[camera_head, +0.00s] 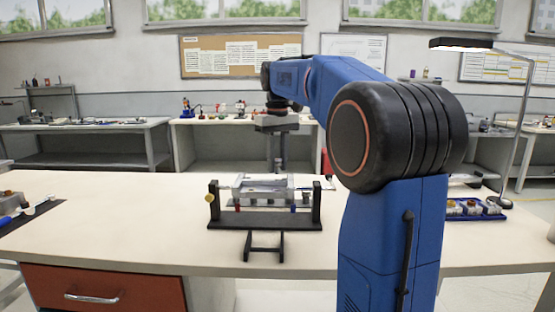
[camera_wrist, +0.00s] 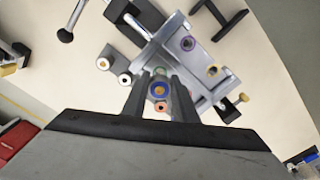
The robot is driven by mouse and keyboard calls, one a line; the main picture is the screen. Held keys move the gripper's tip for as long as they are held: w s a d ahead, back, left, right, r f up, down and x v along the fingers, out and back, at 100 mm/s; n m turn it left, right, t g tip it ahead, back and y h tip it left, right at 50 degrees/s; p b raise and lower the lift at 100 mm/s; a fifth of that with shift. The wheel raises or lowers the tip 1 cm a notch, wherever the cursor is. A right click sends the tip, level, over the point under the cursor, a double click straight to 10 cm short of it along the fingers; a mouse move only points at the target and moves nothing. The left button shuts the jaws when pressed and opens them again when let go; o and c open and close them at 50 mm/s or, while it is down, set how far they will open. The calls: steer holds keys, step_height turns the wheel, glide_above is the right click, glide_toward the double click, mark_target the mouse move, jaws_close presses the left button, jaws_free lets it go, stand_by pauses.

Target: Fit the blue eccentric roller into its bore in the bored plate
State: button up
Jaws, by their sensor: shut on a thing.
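My gripper (camera_wrist: 160,94) is shut on the blue eccentric roller (camera_wrist: 159,88), which shows end-on between the fingers as a blue round with a tan centre. An orange-ringed round (camera_wrist: 161,106) shows just below the roller, partly between the fingers. In the head view my gripper (camera_head: 278,166) points down over the plate's fixture (camera_head: 265,224). The roller is not clear there, and I cannot tell its gap to the plate.
Black posts with knobs (camera_head: 212,199) flank the plate. A blue tray (camera_head: 475,208) with small parts stands at the right. The bench (camera_head: 120,215) is clear left of the fixture.

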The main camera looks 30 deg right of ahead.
steer(key=shift+f, duration=0.55)
steer(key=shift+s+f, duration=0.1)
steer(key=shift+f, duration=0.4)
stand_by(2.7)
